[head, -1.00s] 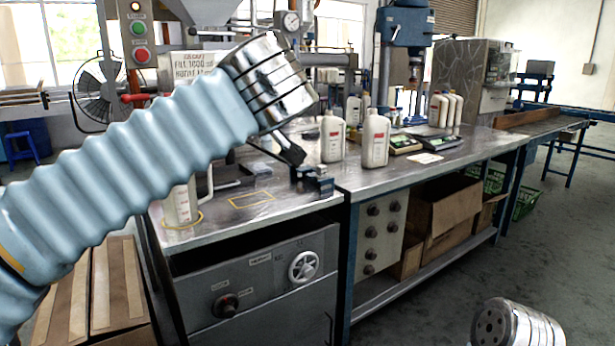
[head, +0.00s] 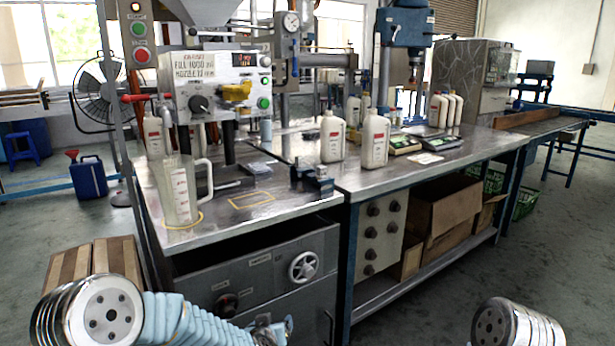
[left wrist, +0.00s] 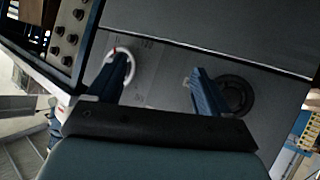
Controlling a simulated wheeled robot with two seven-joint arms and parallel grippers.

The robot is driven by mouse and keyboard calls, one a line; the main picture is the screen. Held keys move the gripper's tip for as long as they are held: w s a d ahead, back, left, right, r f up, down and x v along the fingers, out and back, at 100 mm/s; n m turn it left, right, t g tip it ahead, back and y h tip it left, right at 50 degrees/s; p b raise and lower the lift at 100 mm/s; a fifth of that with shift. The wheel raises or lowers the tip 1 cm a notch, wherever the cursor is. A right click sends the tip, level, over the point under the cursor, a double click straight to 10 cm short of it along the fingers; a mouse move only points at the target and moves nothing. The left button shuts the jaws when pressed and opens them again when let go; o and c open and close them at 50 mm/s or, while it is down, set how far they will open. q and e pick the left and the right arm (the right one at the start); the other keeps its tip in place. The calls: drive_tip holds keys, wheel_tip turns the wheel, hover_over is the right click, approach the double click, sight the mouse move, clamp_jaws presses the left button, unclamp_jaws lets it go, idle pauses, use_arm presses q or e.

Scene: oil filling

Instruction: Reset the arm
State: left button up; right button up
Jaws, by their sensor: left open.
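My left arm is lowered at the bottom left of the head view, with its blue sleeve running right. The left gripper (head: 272,330) shows partly at the bottom edge, in front of the cabinet. In the left wrist view the left gripper (left wrist: 155,82) has its two fingers apart with nothing between them. It faces the grey cabinet front with the white handwheel (left wrist: 118,68) and a dark knob (left wrist: 235,95). Of my right arm, only a metal joint shows at the bottom right of the head view; its gripper is out of sight.
A clear measuring jug (head: 180,190) stands on the steel bench (head: 290,205) below the filling machine (head: 215,85). White bottles (head: 375,140) stand further right. A small black vise (head: 313,180) sits near the bench edge. Cardboard boxes (head: 122,265) are at the left.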

use_arm(q)
drive_tip(key=s+a+f+g+h, duration=0.15)
drive_tip(key=s+f+g, duration=0.45)
drive_tip(key=s+f, duration=1.05)
drive_tip(key=s+f+g+h, duration=0.1)
drive_tip(key=s+f+g, duration=0.1)
drive_tip(key=s, duration=0.6)
drive_tip(key=s+f+g+h, duration=0.1)
drive_tip(key=s+f+g, duration=0.2)
drive_tip(key=s, duration=0.4)
drive_tip(key=shift+s+f, duration=0.4)
drive_tip(key=shift+f, duration=0.05)
